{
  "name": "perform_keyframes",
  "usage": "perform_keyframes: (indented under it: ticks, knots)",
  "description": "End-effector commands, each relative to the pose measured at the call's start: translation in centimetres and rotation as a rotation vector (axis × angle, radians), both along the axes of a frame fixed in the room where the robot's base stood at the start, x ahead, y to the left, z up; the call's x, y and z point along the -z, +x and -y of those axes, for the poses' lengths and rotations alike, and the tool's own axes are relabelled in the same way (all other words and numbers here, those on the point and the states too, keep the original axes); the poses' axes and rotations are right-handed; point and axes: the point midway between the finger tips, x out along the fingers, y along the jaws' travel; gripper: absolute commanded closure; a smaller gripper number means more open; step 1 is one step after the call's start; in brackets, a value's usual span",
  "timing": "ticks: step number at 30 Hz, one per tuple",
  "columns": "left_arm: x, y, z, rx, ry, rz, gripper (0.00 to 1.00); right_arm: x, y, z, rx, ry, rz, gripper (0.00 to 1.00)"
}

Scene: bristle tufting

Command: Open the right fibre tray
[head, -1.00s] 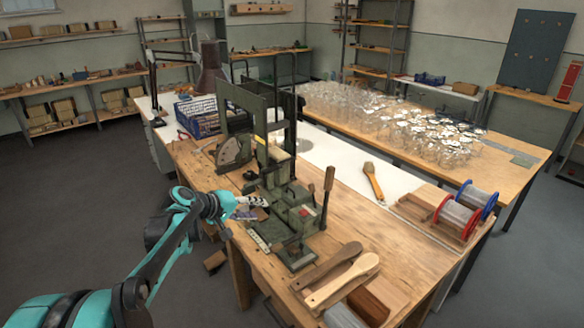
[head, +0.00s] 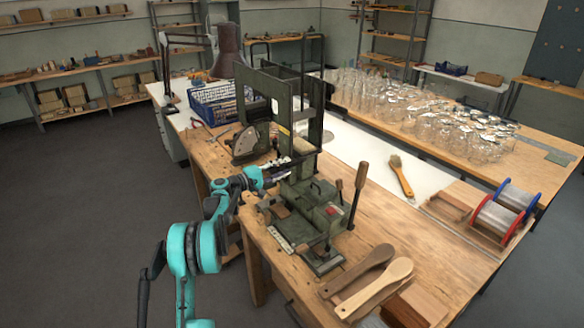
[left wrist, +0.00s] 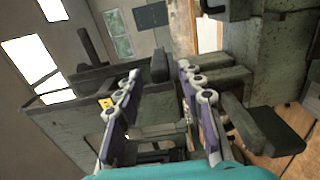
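The green-grey tufting machine (head: 322,213) stands at the left edge of the wooden bench, with a tall upright frame behind its low base. I cannot tell for certain which of its parts is the right fibre tray. My left gripper (head: 287,164) reaches in from the left beside the machine, above its base. In the left wrist view the two fingers of my left gripper (left wrist: 159,72) are apart, with dark green machine parts (left wrist: 213,78) just beyond and to the right of the tips. Nothing is visibly held, and contact cannot be judged. My right gripper is not in view.
Wooden brush handles (head: 377,287) lie at the bench's front. A brush (head: 401,176) lies on the white surface. Wire spools (head: 510,207) stand at the right, and a blue crate (head: 215,104) behind. Many glass jars (head: 420,115) fill the far table. Floor at left is clear.

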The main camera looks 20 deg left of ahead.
Motion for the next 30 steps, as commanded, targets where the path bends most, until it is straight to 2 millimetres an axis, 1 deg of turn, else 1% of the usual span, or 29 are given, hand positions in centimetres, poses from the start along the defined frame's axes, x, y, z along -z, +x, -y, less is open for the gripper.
perform_keyframes:
  ticks: [1,3,6,10,16,17,18,21,30]
  knots:
    - [0.2,0.7,0.5,0.002,0.000,0.000,0.62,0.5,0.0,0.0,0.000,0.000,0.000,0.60]
    - [0.2,1.6,0.9,0.001,0.000,0.000,0.62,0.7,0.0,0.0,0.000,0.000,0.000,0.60]
    - [0.1,2.4,1.5,0.001,0.001,-0.001,0.62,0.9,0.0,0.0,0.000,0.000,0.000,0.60]
    - [0.0,2.8,1.7,-0.001,0.001,-0.001,0.62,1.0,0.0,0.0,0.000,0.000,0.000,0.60]
    - [0.0,2.9,1.7,-0.001,0.001,-0.001,0.62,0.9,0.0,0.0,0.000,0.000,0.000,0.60]
    - [0.0,2.9,1.7,-0.001,0.001,-0.001,0.65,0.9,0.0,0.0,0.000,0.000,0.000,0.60]
    - [0.0,2.9,1.7,-0.001,0.001,-0.001,0.75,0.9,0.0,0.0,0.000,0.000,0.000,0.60]
    - [0.0,2.9,1.7,-0.001,0.001,-0.001,1.00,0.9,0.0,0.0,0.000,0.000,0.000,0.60]
    - [0.0,2.9,1.7,0.000,0.002,-0.001,1.00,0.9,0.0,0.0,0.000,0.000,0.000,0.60]
